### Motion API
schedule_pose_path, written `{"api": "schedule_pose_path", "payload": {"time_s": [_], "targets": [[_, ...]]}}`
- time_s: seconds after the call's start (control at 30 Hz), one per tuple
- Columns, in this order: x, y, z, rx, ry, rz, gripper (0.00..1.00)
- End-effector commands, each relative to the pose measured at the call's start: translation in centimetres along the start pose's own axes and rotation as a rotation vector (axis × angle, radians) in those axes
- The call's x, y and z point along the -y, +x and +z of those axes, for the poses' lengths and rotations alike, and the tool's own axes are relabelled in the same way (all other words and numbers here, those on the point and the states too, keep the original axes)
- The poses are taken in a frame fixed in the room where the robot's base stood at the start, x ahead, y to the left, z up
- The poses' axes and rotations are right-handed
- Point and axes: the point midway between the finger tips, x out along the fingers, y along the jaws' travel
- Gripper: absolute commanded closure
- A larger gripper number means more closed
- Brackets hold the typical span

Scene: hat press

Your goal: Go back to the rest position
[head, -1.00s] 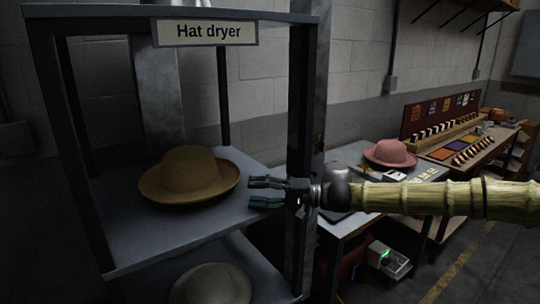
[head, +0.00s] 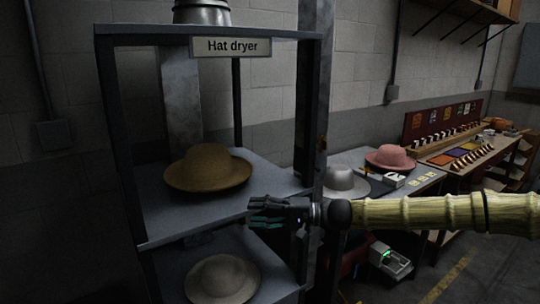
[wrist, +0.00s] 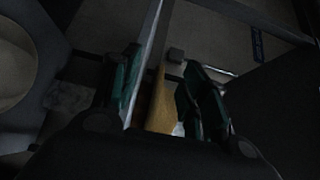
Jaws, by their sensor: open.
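My gripper (head: 268,212) is open and empty at the front right edge of the hat dryer (head: 278,40), level with the edge of its middle shelf. A tan hat (head: 208,168) sits brim down on that shelf, behind and to the left of my gripper, apart from it. In the wrist view my open fingers (wrist: 160,95) show dark teal pads, with a tan patch between them that I cannot identify for sure.
A pale hat (head: 222,279) lies on the lower shelf. To the right, a grey metal hat form (head: 345,181) and a pink hat (head: 390,157) stand on a table (head: 432,177). A workbench (head: 510,140) stands beyond. Open floor (head: 470,255) lies front right.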

Motion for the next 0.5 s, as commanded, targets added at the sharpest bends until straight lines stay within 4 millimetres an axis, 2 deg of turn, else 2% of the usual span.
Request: {"api": "schedule_pose_path", "payload": {"time_s": [0.33, 0.43, 0.5], "targets": [[-7.7, 2.0, 3.0, 0.009, 0.064, 0.142, 0.55], [-11.0, 2.9, 4.6, 0.017, 0.09, 0.205, 0.55], [-14.1, 3.4, 6.1, 0.023, 0.11, 0.265, 0.55]]}}
